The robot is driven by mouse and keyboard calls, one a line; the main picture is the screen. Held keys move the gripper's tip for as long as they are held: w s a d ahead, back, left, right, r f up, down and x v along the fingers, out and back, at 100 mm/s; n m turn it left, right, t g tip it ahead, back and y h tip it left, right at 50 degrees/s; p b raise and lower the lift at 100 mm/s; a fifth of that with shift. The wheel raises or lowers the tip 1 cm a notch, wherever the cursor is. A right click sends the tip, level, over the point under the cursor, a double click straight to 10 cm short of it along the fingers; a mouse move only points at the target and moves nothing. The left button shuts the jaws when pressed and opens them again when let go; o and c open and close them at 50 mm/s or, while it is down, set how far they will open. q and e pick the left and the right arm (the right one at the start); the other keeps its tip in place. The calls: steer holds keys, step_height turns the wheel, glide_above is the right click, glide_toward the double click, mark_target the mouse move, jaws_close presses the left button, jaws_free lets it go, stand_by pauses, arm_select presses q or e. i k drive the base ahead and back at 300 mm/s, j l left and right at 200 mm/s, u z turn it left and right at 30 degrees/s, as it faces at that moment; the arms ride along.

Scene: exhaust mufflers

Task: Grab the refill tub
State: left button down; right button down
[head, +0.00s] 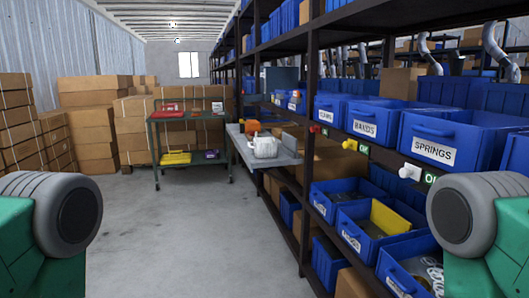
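A whitish tub (265,147), the likely refill tub, stands on a grey bench top (284,158) in the middle distance, left of the shelving. Its contents are too small to make out. An orange object (252,128) is just behind it. Neither of my grippers is in view. Only green and grey parts of my arms show at the lower left and lower right edges, far short of the bench.
Tall dark shelving (311,120) runs along the right with blue bins, including one labelled SPRINGS (455,139). A green cart (187,119) stands left of the bench. Cardboard boxes (95,112) are stacked at the back left. The concrete floor (183,228) ahead is clear.

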mark_target(262, 147)
steer(key=i+j, duration=0.3)
steer(key=i, duration=0.15)
steer(key=i+j, duration=0.25)
steer(key=i, duration=0.25)
steer(key=i+j, duration=0.3)
steer(key=i, duration=0.15)
steer(key=i+j, duration=0.3)
steer(key=i, duration=0.15)
steer(key=i+j+z, duration=0.55)
steer(key=z, duration=0.15)
steer(key=i+j+z, duration=0.35)
